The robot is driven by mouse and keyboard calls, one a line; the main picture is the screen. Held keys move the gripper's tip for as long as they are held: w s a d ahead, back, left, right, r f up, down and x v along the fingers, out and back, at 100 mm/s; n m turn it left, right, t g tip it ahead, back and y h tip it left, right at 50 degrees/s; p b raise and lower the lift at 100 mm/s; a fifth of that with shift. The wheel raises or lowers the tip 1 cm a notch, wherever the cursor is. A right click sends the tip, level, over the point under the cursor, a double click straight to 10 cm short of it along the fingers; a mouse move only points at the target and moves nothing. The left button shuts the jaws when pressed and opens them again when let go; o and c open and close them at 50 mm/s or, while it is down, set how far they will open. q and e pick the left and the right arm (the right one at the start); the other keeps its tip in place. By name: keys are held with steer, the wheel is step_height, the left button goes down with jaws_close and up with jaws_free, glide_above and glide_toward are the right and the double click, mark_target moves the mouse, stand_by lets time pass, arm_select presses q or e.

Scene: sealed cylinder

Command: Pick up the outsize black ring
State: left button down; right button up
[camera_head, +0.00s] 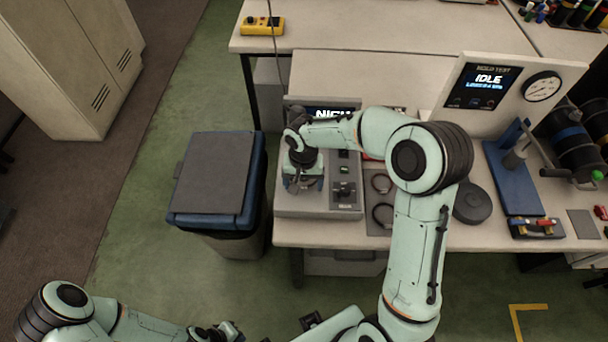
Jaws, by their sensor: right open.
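Two black rings lie on a grey mat (374,228) on the bench: a smaller ring (381,174) at the back and a slightly larger-looking ring (375,218) at the front. My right gripper (303,186) points down over the left part of a grey tabletop machine (318,208), left of the rings. It is open; whether anything sits between its fingers is hard to see. My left gripper (228,332) is low at the bottom edge, away from the bench, and its fingers are not clear.
The machine has a lit screen (328,113), partly hidden by my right arm. A dark round disc (472,204) lies right of the arm. A blue press stand (513,180) and a test panel reading IDLE (487,87) stand farther right. A lidded bin (215,174) stands left of the bench.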

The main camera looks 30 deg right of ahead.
steer(key=shift+f, duration=0.25)
jaws_close()
steer(key=shift+r, duration=0.1)
